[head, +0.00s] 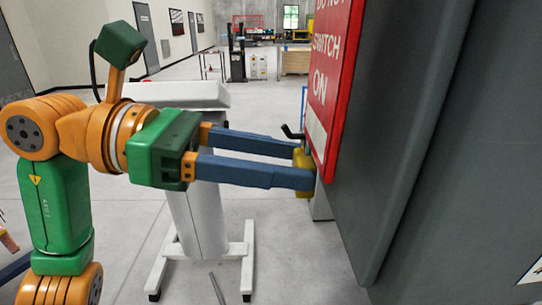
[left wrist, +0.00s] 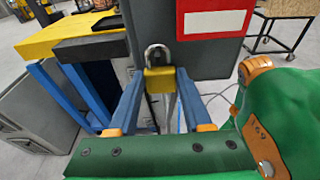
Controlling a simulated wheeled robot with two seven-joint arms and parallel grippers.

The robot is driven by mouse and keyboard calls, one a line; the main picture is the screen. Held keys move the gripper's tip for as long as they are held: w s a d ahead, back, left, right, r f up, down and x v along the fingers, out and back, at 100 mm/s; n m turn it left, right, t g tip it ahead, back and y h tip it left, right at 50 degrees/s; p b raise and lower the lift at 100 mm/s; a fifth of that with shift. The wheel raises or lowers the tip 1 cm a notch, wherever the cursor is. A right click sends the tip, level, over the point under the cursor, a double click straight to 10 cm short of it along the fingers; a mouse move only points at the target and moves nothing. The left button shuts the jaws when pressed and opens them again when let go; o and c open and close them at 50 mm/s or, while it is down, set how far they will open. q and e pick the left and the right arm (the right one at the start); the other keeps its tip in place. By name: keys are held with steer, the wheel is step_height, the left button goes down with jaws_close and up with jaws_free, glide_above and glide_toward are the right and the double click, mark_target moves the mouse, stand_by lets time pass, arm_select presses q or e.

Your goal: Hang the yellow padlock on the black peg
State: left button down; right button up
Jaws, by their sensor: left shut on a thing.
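The yellow padlock (head: 304,159) is held between the blue fingertips of my left gripper (head: 305,168), by its yellow body. It also shows in the left wrist view (left wrist: 159,80), upright, with its silver shackle pointing up. The black peg (head: 292,132) sticks out to the left beside the red sign's edge, with its tip bent up. In the head view the padlock is close to the peg, slightly below it. The shackle is mostly hidden there, and I cannot tell whether it touches the peg. The peg is not clear in the wrist view. My right gripper is not in view.
A red sign with white lettering (head: 331,75) hangs on the large grey cabinet (head: 420,150), very near my fingertips. A white stand (head: 180,95) on a floor base stands below and behind my left arm. The floor to the left is mostly open.

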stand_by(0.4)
arm_select(q)
steer(key=shift+c, duration=1.3)
jaws_free()
